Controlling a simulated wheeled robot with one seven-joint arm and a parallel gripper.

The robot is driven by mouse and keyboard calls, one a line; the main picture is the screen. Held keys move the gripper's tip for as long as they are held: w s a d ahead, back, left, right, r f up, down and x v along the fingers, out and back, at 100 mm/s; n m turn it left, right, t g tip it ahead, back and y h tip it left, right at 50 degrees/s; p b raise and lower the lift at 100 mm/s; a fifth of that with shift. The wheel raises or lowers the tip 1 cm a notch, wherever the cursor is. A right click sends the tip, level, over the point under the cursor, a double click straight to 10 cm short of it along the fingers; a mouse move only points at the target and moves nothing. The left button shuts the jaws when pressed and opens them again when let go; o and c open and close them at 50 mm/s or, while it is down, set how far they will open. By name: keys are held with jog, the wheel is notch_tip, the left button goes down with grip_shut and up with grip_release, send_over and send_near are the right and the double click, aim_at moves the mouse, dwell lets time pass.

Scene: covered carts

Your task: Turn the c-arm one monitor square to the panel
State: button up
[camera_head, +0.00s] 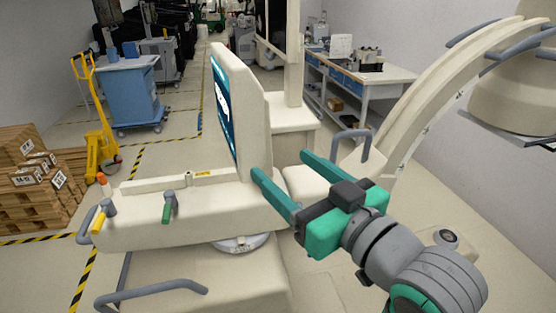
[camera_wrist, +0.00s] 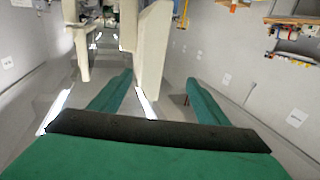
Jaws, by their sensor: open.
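The nearest c-arm monitor (camera_head: 252,115) is a cream upright slab with a lit blue screen on its left face. It stands on the cream control panel (camera_head: 150,222) and shows at a steep angle, its screen facing left. A round silver swivel plate (camera_head: 240,243) shows under the panel's right part. My gripper (camera_head: 280,163), teal-fingered, is open just right of the monitor's lower edge, with its left finger close to it; I cannot tell if they touch. In the wrist view a cream slab, probably the monitor (camera_wrist: 153,50), stands beyond and between the open fingers (camera_wrist: 158,90).
A second cream monitor column (camera_head: 295,60) stands behind. The curved c-arm (camera_head: 430,100) fills the right. A blue cart (camera_head: 130,92), yellow pallet truck (camera_head: 95,120) and stacked boxes (camera_head: 35,160) stand left.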

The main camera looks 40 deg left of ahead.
jog(key=shift+s+d, duration=0.1)
jog(key=shift+d, duration=0.15)
